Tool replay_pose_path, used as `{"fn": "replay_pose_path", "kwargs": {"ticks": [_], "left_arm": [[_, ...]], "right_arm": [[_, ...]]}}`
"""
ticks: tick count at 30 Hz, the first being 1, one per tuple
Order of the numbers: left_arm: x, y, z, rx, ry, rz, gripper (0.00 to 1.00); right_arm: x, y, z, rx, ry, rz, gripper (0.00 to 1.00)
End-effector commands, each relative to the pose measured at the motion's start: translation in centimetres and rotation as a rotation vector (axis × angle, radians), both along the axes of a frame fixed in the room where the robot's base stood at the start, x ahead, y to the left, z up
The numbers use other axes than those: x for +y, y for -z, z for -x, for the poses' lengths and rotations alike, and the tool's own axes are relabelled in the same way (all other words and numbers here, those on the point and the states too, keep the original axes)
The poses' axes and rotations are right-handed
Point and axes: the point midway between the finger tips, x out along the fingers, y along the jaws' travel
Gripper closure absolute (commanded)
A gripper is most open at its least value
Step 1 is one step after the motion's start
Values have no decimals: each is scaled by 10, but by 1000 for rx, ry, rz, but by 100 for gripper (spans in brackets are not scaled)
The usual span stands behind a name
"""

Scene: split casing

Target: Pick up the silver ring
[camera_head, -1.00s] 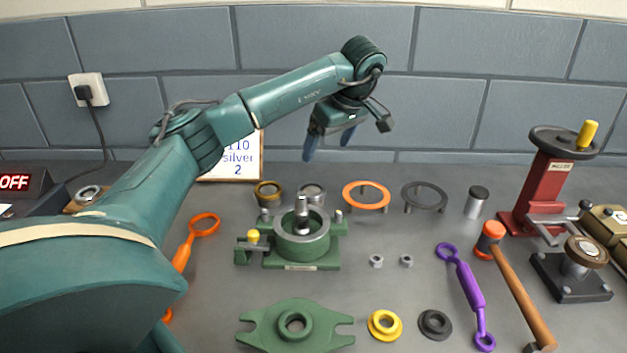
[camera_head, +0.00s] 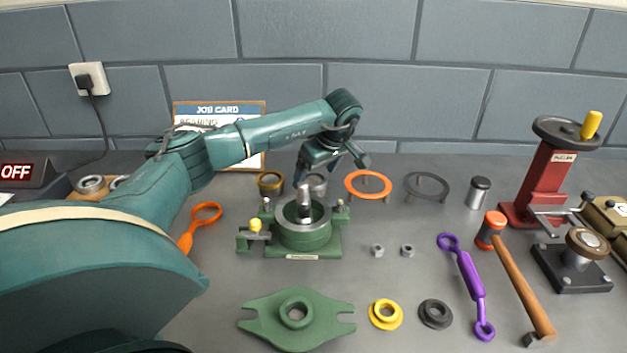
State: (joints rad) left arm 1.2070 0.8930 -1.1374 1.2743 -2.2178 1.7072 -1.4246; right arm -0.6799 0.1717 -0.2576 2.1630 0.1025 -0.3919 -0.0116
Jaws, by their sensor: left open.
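The silver ring (camera_head: 319,188) stands at the back of the bench, just behind the green casing base (camera_head: 302,239) and right of a brass ring (camera_head: 270,184). My left gripper (camera_head: 311,173) is open and points down right at the silver ring, with its fingers covering part of it. One blue finger shows on the ring's left side. I cannot tell whether the fingers touch it. My right gripper is not in view.
An orange ring (camera_head: 368,185) and a dark grey ring (camera_head: 427,187) stand on small posts to the right. A shaft rises from the casing base close in front. Another silver ring (camera_head: 91,184) lies at the far left. A job card (camera_head: 219,108) stands behind my arm.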

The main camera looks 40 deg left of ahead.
Motion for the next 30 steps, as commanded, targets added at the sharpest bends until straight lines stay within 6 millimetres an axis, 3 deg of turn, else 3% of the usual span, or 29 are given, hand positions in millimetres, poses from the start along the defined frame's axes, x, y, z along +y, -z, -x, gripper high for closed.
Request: {"fn": "replay_pose_path", "kwargs": {"ticks": [9, 27, 30], "left_arm": [[2, 5, -1, -2, 1, 0, 14], [2, 5, -1, -1, 1, 0, 63], [2, 5, -1, -2, 1, 0, 65]], "right_arm": [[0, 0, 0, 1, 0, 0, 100], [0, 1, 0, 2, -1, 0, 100], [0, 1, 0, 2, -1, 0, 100]]}}
